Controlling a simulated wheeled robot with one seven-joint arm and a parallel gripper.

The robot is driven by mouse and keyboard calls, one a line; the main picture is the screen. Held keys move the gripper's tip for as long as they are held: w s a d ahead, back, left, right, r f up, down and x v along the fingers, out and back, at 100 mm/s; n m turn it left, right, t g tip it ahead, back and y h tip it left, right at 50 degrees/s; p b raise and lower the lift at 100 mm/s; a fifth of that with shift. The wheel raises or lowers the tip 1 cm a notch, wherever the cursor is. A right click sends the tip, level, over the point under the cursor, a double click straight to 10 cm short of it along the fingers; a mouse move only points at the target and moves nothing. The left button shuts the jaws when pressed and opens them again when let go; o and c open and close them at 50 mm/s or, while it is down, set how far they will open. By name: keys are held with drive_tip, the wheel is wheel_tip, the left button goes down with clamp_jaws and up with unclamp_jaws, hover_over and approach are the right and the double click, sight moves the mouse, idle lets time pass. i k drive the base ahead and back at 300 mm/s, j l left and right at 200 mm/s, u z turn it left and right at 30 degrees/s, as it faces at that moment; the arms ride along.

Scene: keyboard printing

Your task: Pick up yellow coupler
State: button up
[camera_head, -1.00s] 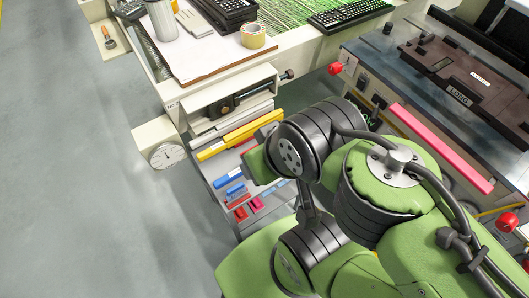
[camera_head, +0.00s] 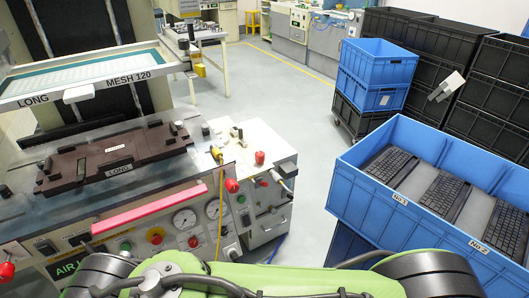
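A small yellow coupler (camera_head: 217,155) stands on the right part of the printing machine's top, just right of the dark fixture marked LONG (camera_head: 120,158). A thin yellow hose (camera_head: 221,205) hangs below it down the machine's front. It is small here, so its exact fit to the hose or machine cannot be told. My green and dark arm links cross the bottom of the view, in front of the machine and well below the coupler.
Red knobs (camera_head: 232,185) and gauges (camera_head: 184,219) sit close to the coupler. A white control box (camera_head: 262,215) stands to its right. A blue crate (camera_head: 400,205) holding keyboards is at the right. Open floor (camera_head: 290,95) lies behind.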

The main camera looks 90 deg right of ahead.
sight(217, 153)
drive_tip(key=z, duration=2.5)
drive_tip(key=i+l, duration=0.15)
drive_tip(key=l, duration=0.2)
drive_tip(key=i+l+u, duration=0.1)
drive_tip(key=l, duration=0.3)
drive_tip(key=i+l, duration=0.2)
drive_tip(key=l, duration=0.15)
